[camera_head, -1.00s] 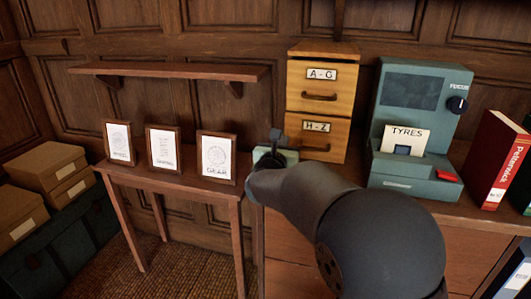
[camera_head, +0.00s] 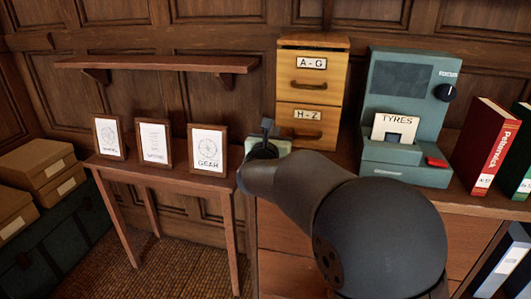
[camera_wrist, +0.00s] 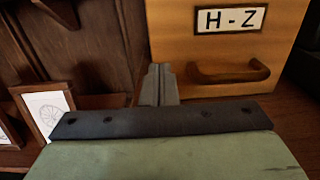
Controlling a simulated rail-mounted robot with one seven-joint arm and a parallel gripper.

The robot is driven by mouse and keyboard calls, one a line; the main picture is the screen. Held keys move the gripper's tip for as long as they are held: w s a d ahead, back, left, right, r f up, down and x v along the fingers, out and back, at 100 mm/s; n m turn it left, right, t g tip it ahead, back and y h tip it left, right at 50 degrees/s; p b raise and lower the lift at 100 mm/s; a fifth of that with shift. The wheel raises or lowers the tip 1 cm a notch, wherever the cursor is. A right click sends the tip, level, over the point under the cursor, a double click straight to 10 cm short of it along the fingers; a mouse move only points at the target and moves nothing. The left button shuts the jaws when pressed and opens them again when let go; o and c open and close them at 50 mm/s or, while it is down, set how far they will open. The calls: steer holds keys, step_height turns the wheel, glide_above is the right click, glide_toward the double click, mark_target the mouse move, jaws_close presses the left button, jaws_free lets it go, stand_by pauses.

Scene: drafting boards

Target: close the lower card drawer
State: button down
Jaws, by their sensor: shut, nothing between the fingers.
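The wooden card cabinet has an upper drawer (camera_head: 312,76) labelled A-G and a lower drawer (camera_head: 302,118) labelled H-Z, each with a dark handle. In the head view the lower front looks about level with the upper one; I cannot tell if a small gap remains. The lower drawer (camera_wrist: 275,45) fills the top right of the wrist view, with its handle (camera_wrist: 230,72). My gripper (camera_head: 267,126) is at the lower left of the cabinet. In the wrist view my gripper (camera_wrist: 158,72) is shut and empty, left of the handle; contact with the front cannot be told.
A teal machine (camera_head: 405,110) with a TYRES card stands right of the cabinet, then a red book (camera_head: 485,145). Left is a small table (camera_head: 165,174) with framed pictures, under a wall shelf (camera_head: 160,64). Boxes (camera_head: 40,165) stand at far left.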

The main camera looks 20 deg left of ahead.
steer(key=s+d, duration=0.1)
steer(key=s, duration=1.1)
steer(key=d+m+h, duration=0.1)
steer(key=d, duration=0.1)
steer(key=w+d+m+h+p, duration=0.1)
steer(key=d, duration=0.2)
steer(key=d+m+g+h+p, duration=0.1)
steer(key=d+m, duration=0.1)
steer(key=d, duration=0.1)
steer(key=shift+w+r, duration=0.2)
steer(key=shift+r, duration=0.15)
steer(key=s+d+m+g+h+p, duration=0.4)
steer(key=d+m, duration=0.3)
steer(key=d, duration=0.5)
steer(key=s+d+m+g+h+p, duration=0.25)
steer(key=d+m+g+p, duration=0.2)
steer(key=d+m, duration=0.55)
steer(key=s+d+f+m+g+y+p, duration=0.1)
steer(key=s+d+m+g+y+p, duration=0.1)
steer(key=s+d+m+g+p, duration=0.5)
steer(key=s+m+y, duration=0.5)
steer(key=s+m, duration=0.4)
steer(key=s, duration=0.3)
steer(key=shift+s+a+r+g+p, duration=0.2)
steer(key=shift+s+a+g+p, duration=0.1)
steer(key=shift+a+g+p, duration=0.15)
